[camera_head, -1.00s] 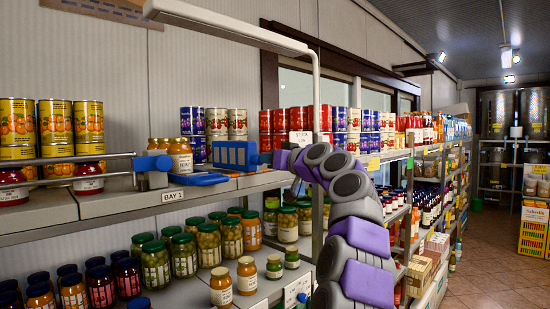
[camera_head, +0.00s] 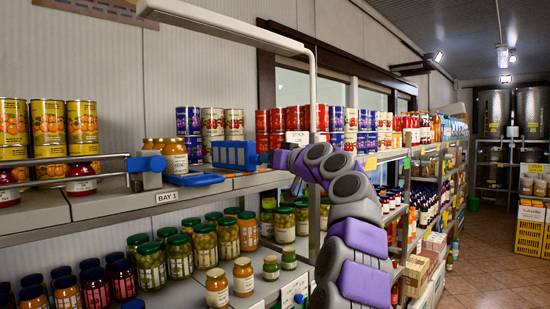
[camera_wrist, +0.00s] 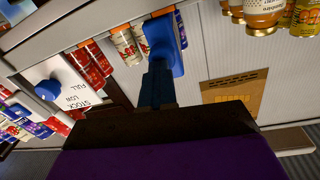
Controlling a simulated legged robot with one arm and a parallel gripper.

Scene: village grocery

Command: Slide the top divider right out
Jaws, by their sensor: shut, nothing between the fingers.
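My gripper (camera_head: 220,154) is blue and reaches left from my grey and purple arm, above the edge of the upper shelf. It is shut and empty. In the wrist view its dark blue fingers (camera_wrist: 158,85) point toward a bright blue part (camera_wrist: 165,48). A grey-blue block (camera_head: 146,165) with a blue cap sits at the right end of two metal rods along the upper shelf. A flat blue piece (camera_head: 194,179) lies on the shelf edge, left of and below my gripper, apparently apart from it. I cannot tell which of these parts is the top divider.
Orange cans (camera_head: 48,122) stand behind the rods, and jars (camera_head: 174,155) stand behind the flat piece. Red, purple and white cans fill the shelf behind my gripper. A white post (camera_head: 313,90) rises close to my arm. Lidded jars (camera_head: 205,245) crowd the lower shelf.

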